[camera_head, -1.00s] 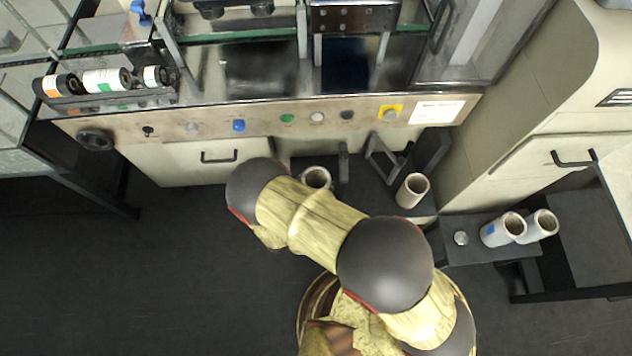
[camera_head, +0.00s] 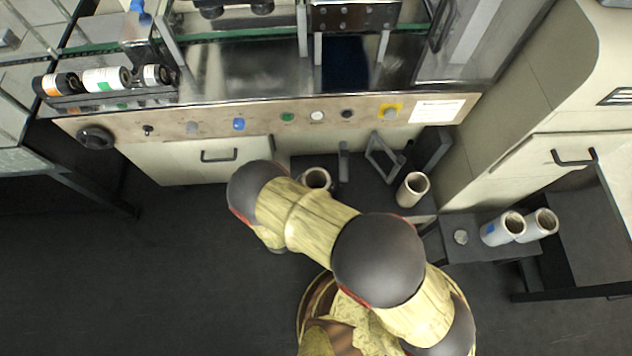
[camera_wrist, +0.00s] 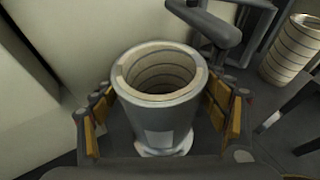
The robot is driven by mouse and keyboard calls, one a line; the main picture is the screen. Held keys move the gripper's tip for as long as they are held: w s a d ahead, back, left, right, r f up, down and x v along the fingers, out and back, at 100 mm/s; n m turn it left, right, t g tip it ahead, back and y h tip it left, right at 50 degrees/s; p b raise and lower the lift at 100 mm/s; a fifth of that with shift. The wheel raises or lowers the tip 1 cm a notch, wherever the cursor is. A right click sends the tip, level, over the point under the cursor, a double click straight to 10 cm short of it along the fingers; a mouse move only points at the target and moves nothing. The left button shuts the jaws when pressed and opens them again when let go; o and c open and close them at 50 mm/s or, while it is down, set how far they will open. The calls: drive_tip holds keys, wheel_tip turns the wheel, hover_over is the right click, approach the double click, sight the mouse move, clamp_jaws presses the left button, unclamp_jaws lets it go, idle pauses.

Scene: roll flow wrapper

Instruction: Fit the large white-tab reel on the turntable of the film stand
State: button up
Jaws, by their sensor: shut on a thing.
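In the wrist view a large hollow grey-white reel (camera_wrist: 160,120) stands upright between the fingers of my gripper (camera_wrist: 162,106). The gripper is shut on its sides, with brown-orange pads at left and right. A pale rectangular patch shows on the reel's near wall. A white piece (camera_wrist: 172,150) shows at its foot; I cannot tell whether this is part of the turntable or whether the reel touches it. In the head view the reel's open top (camera_head: 316,178) shows just beyond my arm, which hides the gripper. The turntable is not clearly visible.
Another reel (camera_head: 412,190) stands to the right on the dark floor of the bay; it also shows in the wrist view (camera_wrist: 292,48). Dark bracket arms (camera_head: 385,155) rise between. Two more reels (camera_head: 502,229) and a small silver knob (camera_head: 460,237) are on a side shelf.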

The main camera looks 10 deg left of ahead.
drive_tip(key=shift+f, duration=0.45)
drive_tip(key=o, duration=1.5)
drive_tip(key=shift+o, duration=0.6)
drive_tip(key=v, duration=1.2)
